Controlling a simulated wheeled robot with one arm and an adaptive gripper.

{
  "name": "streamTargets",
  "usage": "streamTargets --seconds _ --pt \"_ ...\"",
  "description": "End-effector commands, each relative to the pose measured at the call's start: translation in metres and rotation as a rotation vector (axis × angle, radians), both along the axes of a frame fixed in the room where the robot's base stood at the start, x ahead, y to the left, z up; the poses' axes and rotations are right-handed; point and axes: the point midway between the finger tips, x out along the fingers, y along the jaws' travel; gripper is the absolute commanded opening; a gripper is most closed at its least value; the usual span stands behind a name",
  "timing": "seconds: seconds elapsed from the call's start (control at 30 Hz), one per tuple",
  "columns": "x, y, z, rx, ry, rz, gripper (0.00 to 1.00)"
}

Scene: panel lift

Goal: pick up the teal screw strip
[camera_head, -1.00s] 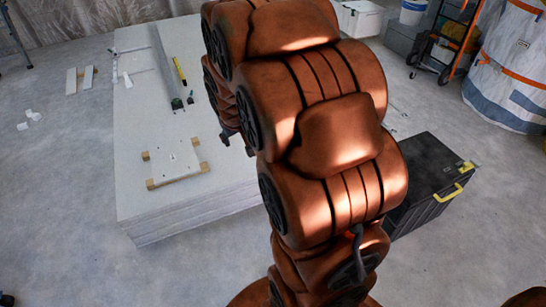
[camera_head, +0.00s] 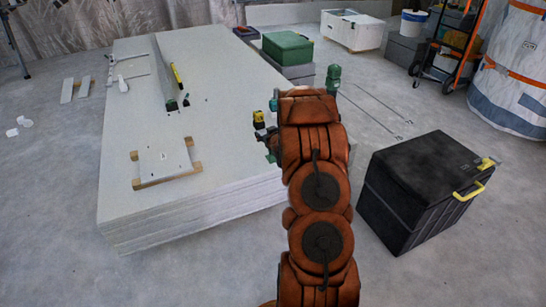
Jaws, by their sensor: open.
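A small teal piece (camera_head: 273,104) shows just left of the top of my arm, over the far right part of the white panel stack (camera_head: 175,210). It is mostly covered by the arm, and I cannot tell whether it is the screw strip. My arm rises at the centre right and reaches away over the stack's right side.
A white plate on wooden battens (camera_head: 163,163), a yellow-and-black level (camera_head: 176,76) and a yellow-and-black tool (camera_head: 259,118) lie on the stack. A green upright object (camera_head: 334,78) shows right of my arm. A black toolbox (camera_head: 415,190) stands on the floor at right.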

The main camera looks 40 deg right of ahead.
Motion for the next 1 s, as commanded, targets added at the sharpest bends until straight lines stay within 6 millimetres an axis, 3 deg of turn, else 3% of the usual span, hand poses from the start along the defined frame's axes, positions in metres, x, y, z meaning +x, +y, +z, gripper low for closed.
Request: streamTargets --seconds 0.03,0.33,0.5,0.63,1.0 --pt "-0.004 -0.01 -0.031 0.003 -0.033 -0.001 0.56" --pt "-0.019 -0.044 -0.103 -0.003 -0.267 0.018 0.56" --pt "-0.028 -0.05 -0.12 -0.003 -0.343 0.024 0.56" --pt "-0.029 -0.053 -0.122 -0.007 -0.368 0.026 0.56" --pt "-0.005 -0.062 -0.121 -0.008 -0.37 0.027 0.56"
